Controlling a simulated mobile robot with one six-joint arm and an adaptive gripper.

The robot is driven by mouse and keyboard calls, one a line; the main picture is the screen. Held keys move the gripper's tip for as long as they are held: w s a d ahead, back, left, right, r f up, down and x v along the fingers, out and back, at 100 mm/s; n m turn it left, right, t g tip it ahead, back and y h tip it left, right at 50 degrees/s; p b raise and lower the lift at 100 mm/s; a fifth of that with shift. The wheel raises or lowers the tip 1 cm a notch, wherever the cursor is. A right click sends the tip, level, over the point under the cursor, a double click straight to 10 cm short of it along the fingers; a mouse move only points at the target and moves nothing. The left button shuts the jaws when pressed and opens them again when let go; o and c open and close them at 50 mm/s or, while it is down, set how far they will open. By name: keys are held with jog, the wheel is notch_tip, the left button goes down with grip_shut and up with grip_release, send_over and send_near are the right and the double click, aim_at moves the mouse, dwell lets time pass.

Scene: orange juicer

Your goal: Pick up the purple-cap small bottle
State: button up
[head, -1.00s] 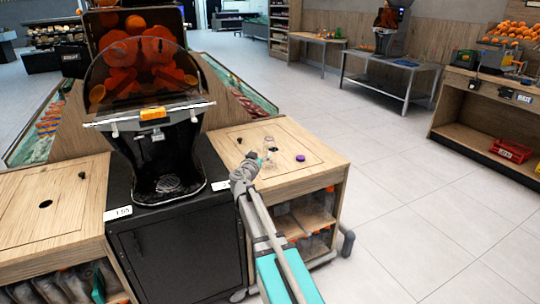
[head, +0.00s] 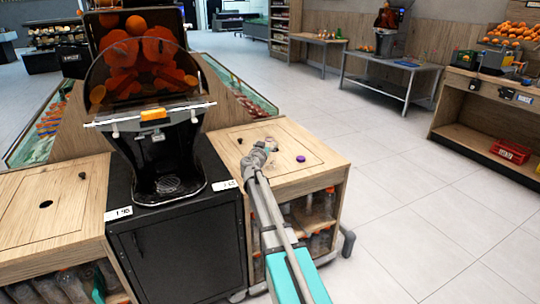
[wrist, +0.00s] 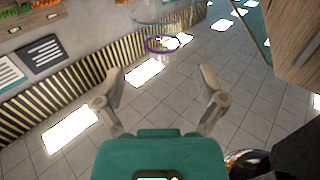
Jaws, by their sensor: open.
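A purple cap (head: 300,158) shows on the wooden counter right of the juicer; the head view is too small to tell a bottle body under it. In the wrist view a clear, see-through bottle shape (wrist: 168,12) with a purple ring (wrist: 162,44) at its lower end shows at the top, ahead of my fingers. My gripper (wrist: 160,74) is open, its two fingers spread with nothing between them. In the head view my gripper (head: 262,148) is over the counter, left of the purple cap and apart from it.
The orange juicer (head: 155,130) stands on a black cabinet to the left. The wooden counter (head: 318,148) has a small dark knob at its back. Bottles (head: 310,208) fill the shelves below. Open tiled floor lies to the right.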

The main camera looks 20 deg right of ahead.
aim_at(268, 139)
jog(key=shift+w, duration=0.1)
jog(key=shift+x, duration=2.5)
jog(key=shift+a+r, duration=0.1)
jog(key=c, duration=1.1)
